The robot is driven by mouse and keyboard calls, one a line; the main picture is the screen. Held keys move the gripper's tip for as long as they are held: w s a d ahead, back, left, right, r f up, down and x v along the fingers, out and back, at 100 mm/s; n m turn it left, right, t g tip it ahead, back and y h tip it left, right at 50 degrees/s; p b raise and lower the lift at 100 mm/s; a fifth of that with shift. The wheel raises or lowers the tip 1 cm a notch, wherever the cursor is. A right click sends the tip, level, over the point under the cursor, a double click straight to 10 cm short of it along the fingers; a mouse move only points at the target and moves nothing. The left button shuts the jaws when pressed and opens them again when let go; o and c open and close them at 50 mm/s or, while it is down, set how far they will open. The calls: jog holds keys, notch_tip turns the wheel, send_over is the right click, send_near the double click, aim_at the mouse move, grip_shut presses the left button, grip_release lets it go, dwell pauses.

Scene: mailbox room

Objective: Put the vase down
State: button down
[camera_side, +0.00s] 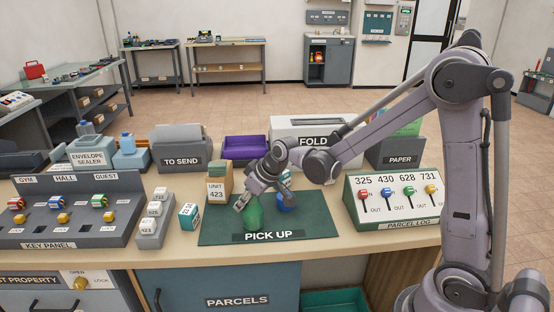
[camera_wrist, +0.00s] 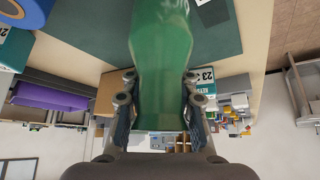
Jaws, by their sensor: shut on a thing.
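The green vase (camera_side: 254,217) is in my gripper (camera_side: 250,197), above the front middle of the green PICK UP mat (camera_side: 318,222). It looks upright, with its lower end close to the mat; I cannot tell whether it touches. In the wrist view the vase (camera_wrist: 158,50) runs down the middle of the picture between the two fingers of my gripper (camera_wrist: 158,100), which are shut on its narrow part. The fingers partly hide its sides.
A blue round object (camera_side: 286,204) stands on the mat just right of the vase. The UNIT 423 box (camera_side: 217,186) is behind left, a small teal box (camera_side: 189,215) left, and the PARCEL LOG panel (camera_side: 395,204) right. The mat's right part is clear.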

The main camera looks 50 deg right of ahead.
jog(key=c, duration=1)
grip_release()
jog(key=shift+c, duration=0.2)
jog(key=shift+r, duration=0.15)
jog(key=v, duration=1.2)
jog(key=s+f+m, duration=0.1)
jog(key=s, duration=0.6)
jog(key=s+a+f+h, duration=0.1)
jog(key=s, duration=0.6)
jog(key=shift+s+a+f+m+t, duration=0.3)
jog(key=shift+s+a+m, duration=0.05)
jog(key=shift+s+m, duration=0.05)
